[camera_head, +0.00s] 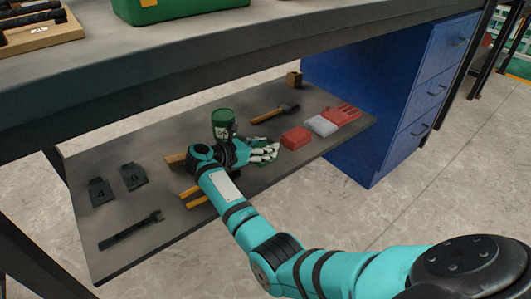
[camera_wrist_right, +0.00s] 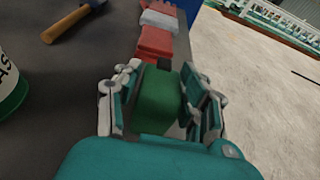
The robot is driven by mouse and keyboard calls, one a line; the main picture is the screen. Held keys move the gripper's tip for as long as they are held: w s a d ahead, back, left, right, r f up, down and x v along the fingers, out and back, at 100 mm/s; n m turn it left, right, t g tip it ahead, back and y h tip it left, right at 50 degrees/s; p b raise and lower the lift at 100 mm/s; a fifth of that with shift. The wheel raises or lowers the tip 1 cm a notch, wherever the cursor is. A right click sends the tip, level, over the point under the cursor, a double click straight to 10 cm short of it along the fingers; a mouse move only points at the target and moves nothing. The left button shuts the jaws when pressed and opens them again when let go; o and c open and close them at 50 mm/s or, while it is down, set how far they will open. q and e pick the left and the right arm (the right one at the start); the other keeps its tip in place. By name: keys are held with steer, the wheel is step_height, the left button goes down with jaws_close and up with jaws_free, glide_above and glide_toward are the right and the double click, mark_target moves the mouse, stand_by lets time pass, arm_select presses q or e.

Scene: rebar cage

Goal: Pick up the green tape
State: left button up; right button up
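The green tape (camera_wrist_right: 157,103), a green block with a black tip, lies between the two fingers of my right gripper (camera_wrist_right: 160,105) in the right wrist view. The fingers flank it closely on both sides. I cannot tell whether they press on it. In the head view my right gripper (camera_head: 266,151) is low over the lower shelf (camera_head: 225,190), and a bit of green shows beside its fingers. Most of the tape is hidden there. My left gripper is not in view.
A green can (camera_head: 224,124) stands just behind my right gripper. A red box (camera_head: 296,138), a grey-white box (camera_head: 321,125) and a red item (camera_head: 343,114) lie to its right. A hammer (camera_head: 275,113) lies behind. The tabletop (camera_head: 190,50) overhangs the shelf; blue drawers (camera_head: 395,90) close its right end.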

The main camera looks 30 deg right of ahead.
jaws_close()
steer(key=shift+r, duration=0.1)
steer(key=shift+r, duration=0.1)
